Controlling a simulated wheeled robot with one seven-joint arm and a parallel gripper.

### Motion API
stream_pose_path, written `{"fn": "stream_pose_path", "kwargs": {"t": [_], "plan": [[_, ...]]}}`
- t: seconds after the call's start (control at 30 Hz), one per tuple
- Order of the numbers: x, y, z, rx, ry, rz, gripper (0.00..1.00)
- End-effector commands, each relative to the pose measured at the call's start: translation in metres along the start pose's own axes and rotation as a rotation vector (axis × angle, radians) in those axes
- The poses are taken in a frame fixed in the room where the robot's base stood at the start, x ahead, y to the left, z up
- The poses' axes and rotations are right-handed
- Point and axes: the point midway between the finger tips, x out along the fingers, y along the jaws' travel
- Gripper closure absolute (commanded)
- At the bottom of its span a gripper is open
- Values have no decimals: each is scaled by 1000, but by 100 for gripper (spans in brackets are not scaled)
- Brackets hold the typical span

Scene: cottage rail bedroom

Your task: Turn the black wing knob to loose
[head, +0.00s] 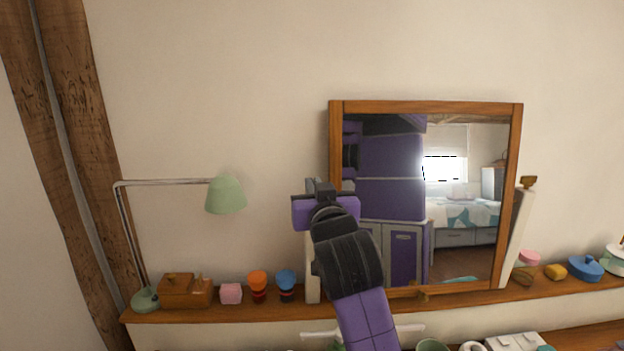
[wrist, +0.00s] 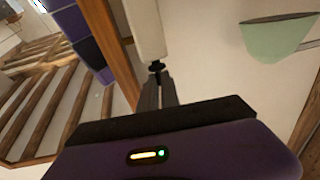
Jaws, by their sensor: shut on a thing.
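The black wing knob (wrist: 156,66) shows in the wrist view as a small dark piece at the end of a white post (wrist: 145,28). My gripper (wrist: 158,76) is shut on it, with both grey fingers closed around its near part. In the head view my gripper (head: 318,186) is at the upper left side of the mirror (head: 425,106), in front of the white left post (head: 312,270). The knob cannot be made out there, behind my gripper. Its exact turn angle is too small to tell.
A wooden shelf (head: 200,314) holds a green lamp (head: 226,195), a wooden box (head: 180,290), a pink cube (head: 231,293) and orange and blue cups (head: 286,282) left of the mirror. A brown knob (head: 528,182) tops the right post. The wall above is clear.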

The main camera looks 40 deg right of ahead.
Motion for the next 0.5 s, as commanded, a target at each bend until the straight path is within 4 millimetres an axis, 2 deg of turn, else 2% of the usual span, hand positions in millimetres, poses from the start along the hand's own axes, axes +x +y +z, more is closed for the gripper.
{"fn": "stream_pose_path", "kwargs": {"t": [0.5], "plan": [[3, 13, 2, -1, -1, -372, 100]]}}
